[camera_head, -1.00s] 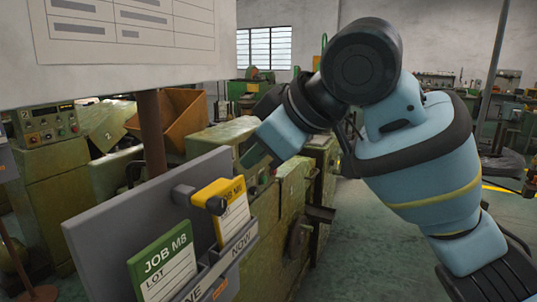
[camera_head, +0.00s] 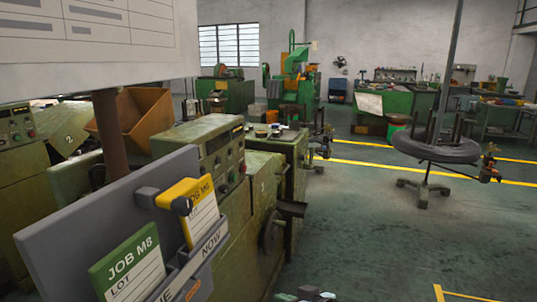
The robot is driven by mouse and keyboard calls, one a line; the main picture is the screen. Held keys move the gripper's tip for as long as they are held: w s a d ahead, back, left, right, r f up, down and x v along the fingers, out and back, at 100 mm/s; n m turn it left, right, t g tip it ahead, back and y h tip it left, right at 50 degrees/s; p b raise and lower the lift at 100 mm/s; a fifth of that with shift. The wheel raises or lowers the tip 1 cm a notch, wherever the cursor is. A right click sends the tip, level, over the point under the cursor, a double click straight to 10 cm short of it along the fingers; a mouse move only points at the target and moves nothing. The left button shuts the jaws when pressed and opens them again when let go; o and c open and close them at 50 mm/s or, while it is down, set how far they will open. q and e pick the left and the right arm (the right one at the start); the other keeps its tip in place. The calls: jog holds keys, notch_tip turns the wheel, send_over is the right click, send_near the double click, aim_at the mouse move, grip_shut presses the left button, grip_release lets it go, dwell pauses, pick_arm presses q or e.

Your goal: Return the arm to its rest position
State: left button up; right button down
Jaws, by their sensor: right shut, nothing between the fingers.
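Only a small part of my right gripper (camera_head: 305,295) shows at the bottom edge of the head view, low over the floor. It is shut and empty; most of it and the rest of the right arm are out of frame. My left gripper is not in view. The grey card board (camera_head: 85,215) stands at the lower left. A green JOB M8 card (camera_head: 126,262) and a yellow job card (camera_head: 187,196) sit on it. My gripper is apart from the board and the cards.
A green machine (camera_head: 205,150) stands behind the board, with an orange hopper (camera_head: 148,115) to its left. A white sheet panel (camera_head: 95,40) hangs at upper left. A dark round ring on a wheeled stand (camera_head: 436,150) is at right. The floor (camera_head: 370,230) between is open.

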jog(key=s+d+f+m+h, duration=0.1)
jog(key=s+d+f, duration=0.25)
jog(key=f, duration=0.25)
jog(key=s+d+f+m+h, duration=0.1)
jog(key=s+d+f, duration=0.1)
jog(key=s+f, duration=0.3)
jog(key=s+d+f+h, duration=0.2)
jog(key=s+d+f, duration=0.3)
jog(key=s, duration=0.5)
jog(key=s+d+f+h, duration=0.2)
jog(key=s+d+f, duration=0.4)
jog(key=s, duration=0.5)
notch_tip(320, 180, down, 2)
jog(key=shift+d+f, duration=0.1)
jog(key=shift+d, duration=0.15)
